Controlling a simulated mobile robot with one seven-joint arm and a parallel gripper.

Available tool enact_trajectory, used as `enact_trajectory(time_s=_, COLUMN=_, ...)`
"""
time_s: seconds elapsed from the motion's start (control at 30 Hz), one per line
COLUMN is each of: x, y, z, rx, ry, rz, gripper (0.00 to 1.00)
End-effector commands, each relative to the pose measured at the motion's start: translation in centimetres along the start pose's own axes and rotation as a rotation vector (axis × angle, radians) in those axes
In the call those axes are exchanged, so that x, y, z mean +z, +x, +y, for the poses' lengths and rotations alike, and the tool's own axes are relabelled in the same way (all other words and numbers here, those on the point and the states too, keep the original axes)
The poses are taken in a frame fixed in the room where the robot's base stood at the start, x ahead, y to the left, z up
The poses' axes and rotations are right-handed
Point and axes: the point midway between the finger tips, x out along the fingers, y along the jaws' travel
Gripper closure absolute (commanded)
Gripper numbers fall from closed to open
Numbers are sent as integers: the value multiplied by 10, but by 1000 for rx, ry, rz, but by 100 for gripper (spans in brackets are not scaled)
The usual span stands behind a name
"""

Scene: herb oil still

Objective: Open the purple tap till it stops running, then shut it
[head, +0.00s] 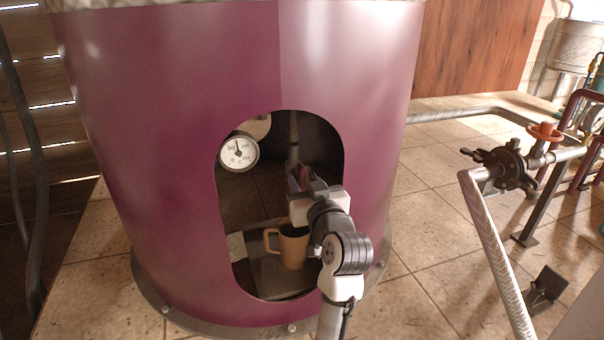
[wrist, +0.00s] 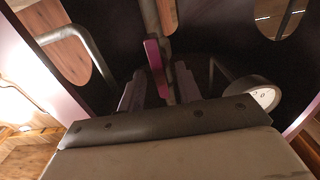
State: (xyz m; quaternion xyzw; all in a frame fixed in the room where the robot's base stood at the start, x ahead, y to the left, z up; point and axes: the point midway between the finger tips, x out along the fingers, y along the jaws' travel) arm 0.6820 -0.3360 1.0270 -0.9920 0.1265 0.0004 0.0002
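The purple tap's handle (wrist: 155,58) shows in the wrist view as a flat upright lever beside a grey pipe (wrist: 151,15). My gripper (wrist: 160,76) is open, with the handle's near end between its two fingers and a gap visible on both sides. In the head view my gripper (head: 298,182) reaches through the oval opening of the purple drum (head: 180,130), and the tap is mostly hidden behind it. A tan mug (head: 293,247) stands upright on a grey plate (head: 262,277) below. I cannot see whether any liquid runs or what the mug holds.
A round white dial gauge (head: 239,152) sits left of my gripper inside the drum; it also shows in the wrist view (wrist: 265,97). A dark valve with an orange knob (head: 545,132) and pipes stand at right. Tiled floor between is clear.

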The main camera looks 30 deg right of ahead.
Motion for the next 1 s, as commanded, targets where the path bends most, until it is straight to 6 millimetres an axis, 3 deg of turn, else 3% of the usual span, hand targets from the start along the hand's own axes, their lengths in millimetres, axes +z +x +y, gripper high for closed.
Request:
enact_trajectory(time_s=0.2, x=-1, y=18, z=-1, rx=-1, ry=0, rz=1, gripper=66)
enact_trajectory(time_s=0.5, x=0, y=20, z=0, rx=0, ry=0, rz=1, gripper=66)
enact_trajectory(time_s=0.77, x=0, y=20, z=0, rx=0, ry=0, rz=1, gripper=100)
enact_trajectory(time_s=1.0, x=0, y=20, z=0, rx=0, ry=6, rz=1, gripper=100)
